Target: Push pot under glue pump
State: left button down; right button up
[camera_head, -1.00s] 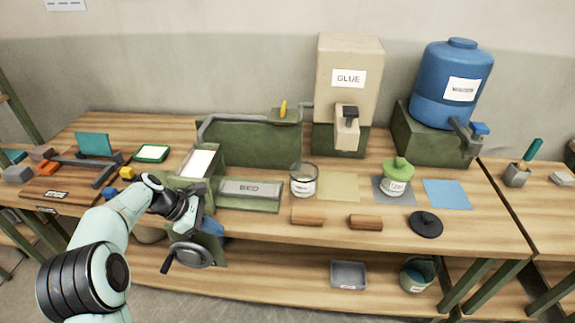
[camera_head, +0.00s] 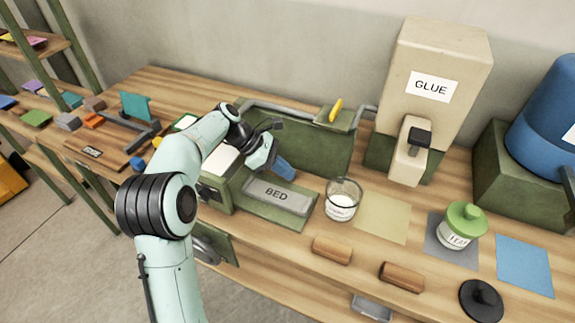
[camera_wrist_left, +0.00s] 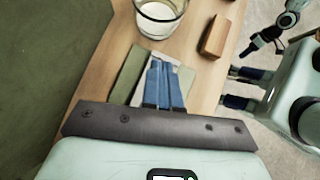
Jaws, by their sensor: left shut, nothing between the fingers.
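The pot is a clear glass jar (camera_head: 341,200) with a white label. It stands upright on the bench, just left of a tan square mat (camera_head: 383,217). The glue pump (camera_head: 408,150) is a beige dispenser with a dark top piece, in front of the tall GLUE box (camera_head: 432,80). The pot is in front and to the left of the pump. My left gripper (camera_head: 284,168), with blue fingers, is shut and empty above the BED tray (camera_head: 275,196). It is left of the pot and apart from it. In the left wrist view, the pot (camera_wrist_left: 158,16) is beyond the fingertips (camera_wrist_left: 163,62).
Two brown blocks (camera_head: 332,249) (camera_head: 401,278) lie near the bench's front edge. A green-lidded jar (camera_head: 460,226) stands on a grey mat to the right, beside a blue mat (camera_head: 524,264). A green housing (camera_head: 300,140) is behind my left gripper.

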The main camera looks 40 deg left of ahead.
pick_arm(q)
jog(key=x, duration=0.6)
jog(key=shift+w+f, duration=0.1)
jog(key=shift+w+d, duration=0.55)
jog(key=shift+d, duration=0.35)
jog(key=shift+w+d, duration=0.5)
jog(key=shift+d, duration=0.4)
